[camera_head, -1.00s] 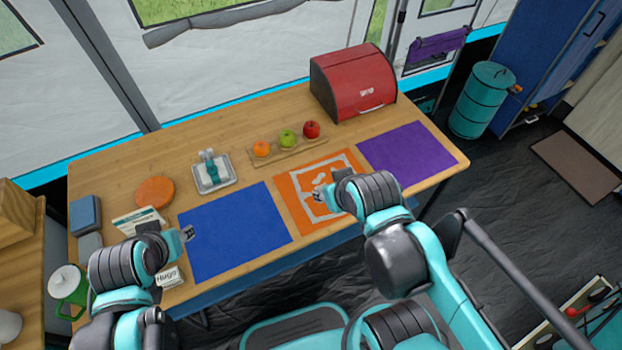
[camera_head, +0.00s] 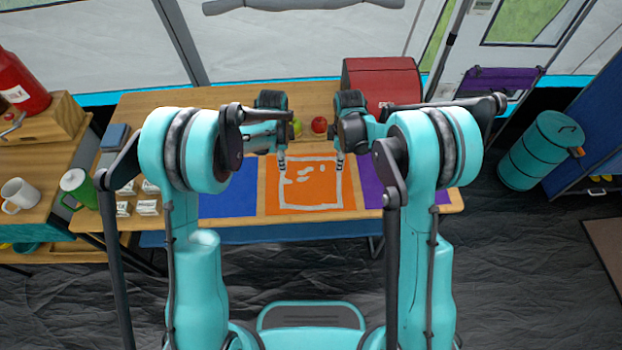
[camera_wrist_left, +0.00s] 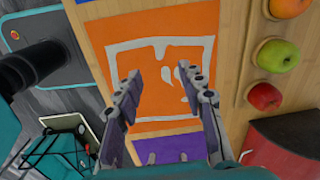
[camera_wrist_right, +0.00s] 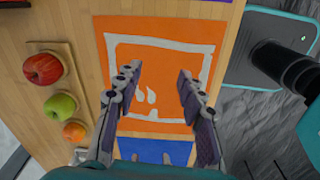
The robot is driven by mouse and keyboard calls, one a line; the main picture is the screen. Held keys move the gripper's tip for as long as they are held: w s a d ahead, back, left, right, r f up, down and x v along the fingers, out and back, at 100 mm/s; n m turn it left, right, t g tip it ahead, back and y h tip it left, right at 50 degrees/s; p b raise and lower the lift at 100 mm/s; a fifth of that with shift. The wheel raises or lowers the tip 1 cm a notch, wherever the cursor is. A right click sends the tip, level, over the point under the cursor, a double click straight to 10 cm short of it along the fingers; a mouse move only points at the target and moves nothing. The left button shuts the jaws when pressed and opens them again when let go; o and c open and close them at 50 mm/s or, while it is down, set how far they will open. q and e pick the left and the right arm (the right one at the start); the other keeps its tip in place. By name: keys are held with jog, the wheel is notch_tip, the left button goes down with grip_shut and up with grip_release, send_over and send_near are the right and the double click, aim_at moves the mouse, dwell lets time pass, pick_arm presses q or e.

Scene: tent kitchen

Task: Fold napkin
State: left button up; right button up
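The napkin appears to be the orange cloth with a white square print (camera_head: 310,192), lying flat on the wooden table between a blue cloth and a purple cloth. It also fills the middle of the left wrist view (camera_wrist_left: 160,108) and the right wrist view (camera_wrist_right: 165,58). My left gripper (camera_head: 282,164) is over its far left corner area. My right gripper (camera_head: 339,164) is over its far right corner area. Both grippers are open and empty in the wrist views, left (camera_wrist_left: 166,77) and right (camera_wrist_right: 158,72). They look to be above the cloth; exact height is unclear.
The blue cloth (camera_head: 228,204) lies left and the purple cloth (camera_head: 372,192) right, partly hidden by my arms. A red apple (camera_head: 319,124) and other fruit sit on a board just behind the grippers. A red box (camera_head: 380,75) stands behind right. Small packets lie at left.

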aim_at(287, 182)
pick_arm(q)
jog(key=shift+m+g, duration=0.3)
jog(key=shift+m, duration=0.4)
jog(key=f, duration=1)
jog(key=shift+w+d+f, duration=0.35)
pick_arm(e)
jog(key=shift+n+g, duration=0.3)
jog(key=shift+n, duration=0.4)
jog(key=f, duration=0.7)
jog(key=a+f, duration=0.1)
jog(key=f, duration=0.2)
jog(key=shift+w+f, duration=0.3)
jog(key=shift+w, duration=0.05)
pick_arm(q)
jog(key=shift+f, duration=0.4)
pick_arm(e)
jog(key=shift+f, duration=0.4)
jog(key=shift+f, duration=0.1)
